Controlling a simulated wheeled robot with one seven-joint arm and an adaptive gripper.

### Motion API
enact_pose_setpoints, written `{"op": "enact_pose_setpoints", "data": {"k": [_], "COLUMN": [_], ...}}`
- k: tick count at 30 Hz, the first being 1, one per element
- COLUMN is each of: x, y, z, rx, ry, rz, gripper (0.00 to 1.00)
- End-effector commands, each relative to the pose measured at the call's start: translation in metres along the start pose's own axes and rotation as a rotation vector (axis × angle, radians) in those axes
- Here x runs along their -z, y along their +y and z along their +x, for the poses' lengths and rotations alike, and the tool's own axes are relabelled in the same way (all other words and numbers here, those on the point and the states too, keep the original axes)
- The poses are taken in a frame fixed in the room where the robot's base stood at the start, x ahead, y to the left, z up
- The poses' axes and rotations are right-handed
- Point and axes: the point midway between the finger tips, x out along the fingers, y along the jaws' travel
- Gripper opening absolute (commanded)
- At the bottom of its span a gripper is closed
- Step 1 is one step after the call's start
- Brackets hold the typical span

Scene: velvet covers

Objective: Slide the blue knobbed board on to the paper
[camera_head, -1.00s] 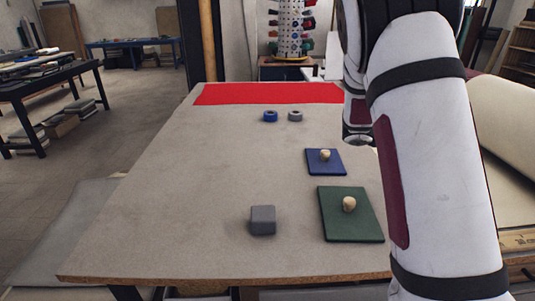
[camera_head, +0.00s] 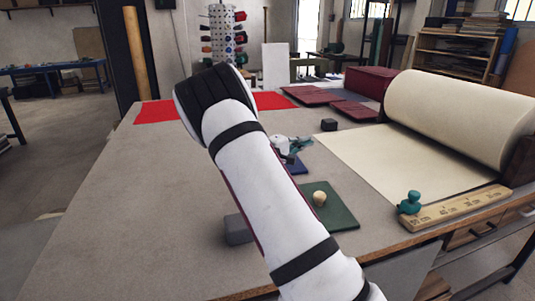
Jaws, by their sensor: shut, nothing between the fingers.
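The blue board (camera_head: 299,167) lies flat on the grey table left of the paper, with a gap between them. My arm and gripper cover most of it, and its knob is hidden. My gripper (camera_head: 291,156) is shut and empty, at the blue board's far part; I cannot tell whether it touches the board or knob. The paper (camera_head: 372,158) is a cream sheet running out flat from a large roll on the right side of the table.
A green board (camera_head: 342,217) with a pale knob lies nearer me, beside a grey block (camera_head: 237,230). A dark cube (camera_head: 329,125) stands by the paper's far left corner. A teal knobbed piece (camera_head: 410,203) and wooden ruler (camera_head: 462,208) lie along the paper's near edge.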

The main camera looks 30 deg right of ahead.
Motion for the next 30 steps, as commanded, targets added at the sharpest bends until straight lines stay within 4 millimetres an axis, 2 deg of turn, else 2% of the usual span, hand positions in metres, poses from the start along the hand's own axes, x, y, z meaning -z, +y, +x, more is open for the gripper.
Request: {"op": "enact_pose_setpoints", "data": {"k": [1, 19, 24, 28, 30], "x": [0.009, 0.093, 0.090, 0.090, 0.087], "y": [-0.001, -0.001, -0.033, -0.049, -0.050], "z": [-0.008, -0.092, -0.089, -0.090, -0.087], "rx": [0.001, 0.002, 0.001, 0.002, 0.001], "ry": [0.005, 0.003, -0.001, -0.001, -0.002], "rz": [0.002, 0.001, -0.004, -0.003, 0.000], "gripper": [0.00, 0.00, 0.00, 0.00, 0.00]}}
